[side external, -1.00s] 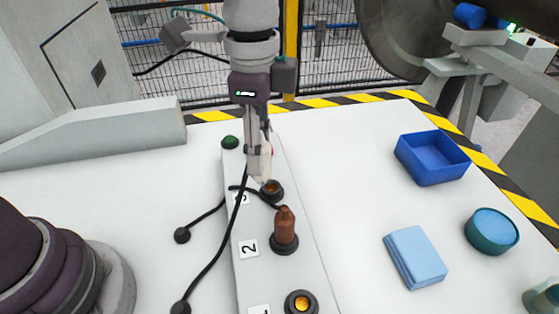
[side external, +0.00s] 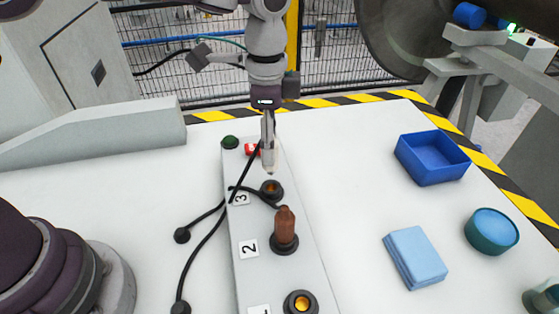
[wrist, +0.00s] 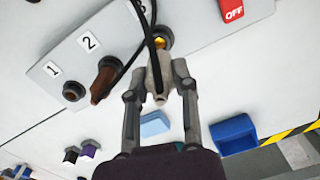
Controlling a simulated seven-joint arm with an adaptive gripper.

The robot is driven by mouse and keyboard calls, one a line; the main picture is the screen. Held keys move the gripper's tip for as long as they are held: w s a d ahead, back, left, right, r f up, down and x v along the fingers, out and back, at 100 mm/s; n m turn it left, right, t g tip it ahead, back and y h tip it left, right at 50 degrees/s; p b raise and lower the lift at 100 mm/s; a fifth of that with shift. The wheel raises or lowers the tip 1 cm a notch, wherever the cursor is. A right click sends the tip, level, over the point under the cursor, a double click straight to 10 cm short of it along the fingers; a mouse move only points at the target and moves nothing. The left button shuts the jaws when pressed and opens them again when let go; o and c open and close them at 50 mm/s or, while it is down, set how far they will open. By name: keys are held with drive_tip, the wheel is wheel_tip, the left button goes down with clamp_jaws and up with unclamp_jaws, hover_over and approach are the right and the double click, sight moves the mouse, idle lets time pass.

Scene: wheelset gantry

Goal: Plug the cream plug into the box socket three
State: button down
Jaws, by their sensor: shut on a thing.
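My gripper (side external: 268,140) is shut on the cream plug (side external: 269,160). The plug hangs roughly upright with its tip just above socket three (side external: 271,188), apart from it as far as I can tell. In the wrist view the cream plug (wrist: 158,72) sits between the fingers of my gripper (wrist: 158,84), and socket three (wrist: 162,38) shows its yellow inside beyond it. The grey box (side external: 262,262) carries the labels 3, 2 and 1. A brown plug (side external: 285,228) stands in socket two. Socket one (side external: 301,303) is empty.
Black cables (side external: 208,248) run over the box's left side. A red OFF switch (side external: 252,149) and green button (side external: 230,142) are at the box's far end. A blue tray (side external: 432,160), light blue block (side external: 415,257) and teal round container (side external: 491,231) stand right of the box.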

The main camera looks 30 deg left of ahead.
drive_tip(key=shift+f, duration=0.95)
drive_tip(key=shift+f, duration=1.3)
idle(0.4)
drive_tip(key=c, duration=0.8)
unclamp_jaws()
wheel_tip(320, 180, up, 11)
drive_tip(key=shift+r, duration=0.5)
